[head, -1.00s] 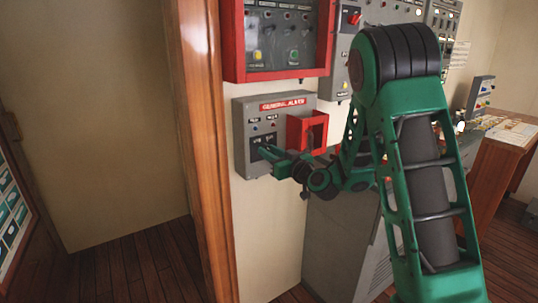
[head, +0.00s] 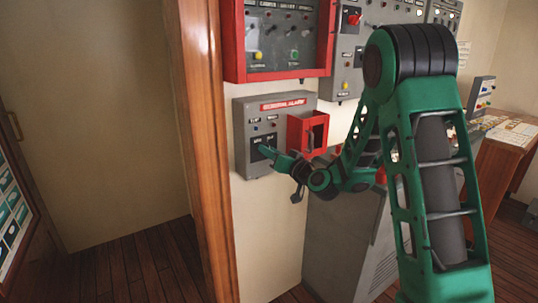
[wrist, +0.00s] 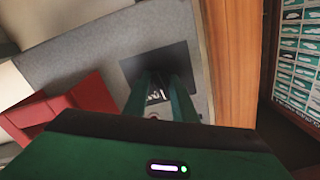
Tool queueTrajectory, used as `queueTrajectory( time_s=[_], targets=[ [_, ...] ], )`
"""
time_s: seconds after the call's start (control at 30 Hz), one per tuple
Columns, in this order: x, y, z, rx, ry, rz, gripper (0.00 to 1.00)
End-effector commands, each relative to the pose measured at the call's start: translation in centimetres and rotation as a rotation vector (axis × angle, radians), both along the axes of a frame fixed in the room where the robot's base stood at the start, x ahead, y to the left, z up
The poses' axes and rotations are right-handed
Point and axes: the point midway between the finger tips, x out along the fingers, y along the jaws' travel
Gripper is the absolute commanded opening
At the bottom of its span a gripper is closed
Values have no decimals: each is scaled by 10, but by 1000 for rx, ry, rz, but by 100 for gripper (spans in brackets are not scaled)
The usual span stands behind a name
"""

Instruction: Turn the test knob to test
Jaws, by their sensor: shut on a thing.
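The grey general alarm box (head: 243,125) is on the wall below a larger red-framed panel, with a red label strip (head: 283,104) along its top. At its lower part is a dark plate (wrist: 163,57), where the test knob sits. My gripper (head: 263,150) is up against this plate, with its green fingers closed on the knob. In the wrist view, my gripper (wrist: 166,82) also reaches onto the dark plate. The knob is mostly hidden between the fingers, so its exact setting cannot be read. Pale markings show between the fingers.
A red open-fronted box (head: 302,134) juts out at the alarm box's right, close to my gripper. The red-framed panel (head: 328,70) hangs above. A wooden door post (head: 205,150) stands at the left, and a grey cabinet (head: 335,240) stands below right.

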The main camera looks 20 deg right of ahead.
Motion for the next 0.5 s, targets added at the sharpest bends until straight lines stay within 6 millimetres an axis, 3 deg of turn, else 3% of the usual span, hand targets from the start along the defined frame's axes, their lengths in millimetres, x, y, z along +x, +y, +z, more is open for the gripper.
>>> queueTrajectory(
  time_s=[0.5],
  targets=[
    [-1, -3, -2, 453, 153, -6, 2]
  ],
)
